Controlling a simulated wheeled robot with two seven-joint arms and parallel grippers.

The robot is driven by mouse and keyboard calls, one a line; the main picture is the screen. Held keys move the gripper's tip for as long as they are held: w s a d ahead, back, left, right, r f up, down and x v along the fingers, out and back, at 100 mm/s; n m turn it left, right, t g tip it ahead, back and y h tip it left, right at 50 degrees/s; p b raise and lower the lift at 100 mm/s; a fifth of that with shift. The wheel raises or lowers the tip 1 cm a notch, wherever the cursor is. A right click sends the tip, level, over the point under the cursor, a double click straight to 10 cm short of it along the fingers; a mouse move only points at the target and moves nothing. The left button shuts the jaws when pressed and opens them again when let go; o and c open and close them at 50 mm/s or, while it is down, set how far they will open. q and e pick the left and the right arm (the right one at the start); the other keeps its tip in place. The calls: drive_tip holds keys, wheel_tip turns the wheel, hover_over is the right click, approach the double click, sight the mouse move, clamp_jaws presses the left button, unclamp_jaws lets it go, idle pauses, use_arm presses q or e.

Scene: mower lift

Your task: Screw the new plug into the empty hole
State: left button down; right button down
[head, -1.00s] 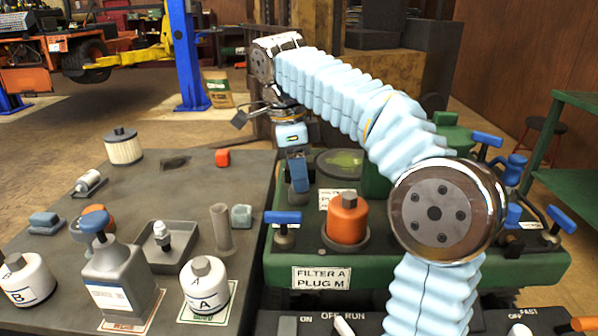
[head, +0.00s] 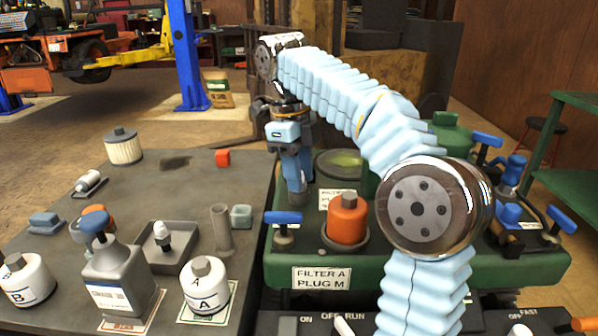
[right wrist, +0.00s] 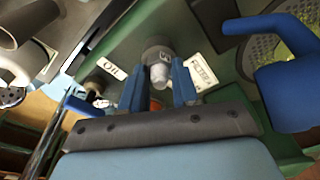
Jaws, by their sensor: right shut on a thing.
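My right gripper (head: 297,180) points straight down over the left part of the green machine (head: 400,262). In the right wrist view, its blue fingers (right wrist: 160,85) are shut on the pale head of a plug (right wrist: 159,73). A grey round part with a dark mark (right wrist: 157,54) is just beyond the head; I cannot tell whether it belongs to the plug or the machine. The hole is hidden beneath, so how deep the plug sits cannot be told. Another white-topped plug (head: 162,232) stands in a grey tray (head: 183,262) on the bench. My left gripper is not in view.
Left, the dark bench (head: 190,190) holds a grey bottle (head: 118,275), white filters A (head: 205,290) and B (head: 25,280), and a grey tube (head: 222,230). An orange filter (head: 347,220) and blue T-handles (head: 283,219) stand close to the right gripper on the machine.

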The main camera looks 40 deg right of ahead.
drive_tip(key=m, duration=0.2)
drive_tip(key=shift+m, duration=0.4)
drive_tip(key=c, duration=0.8)
unclamp_jaws()
drive_tip(key=shift+o, duration=0.2)
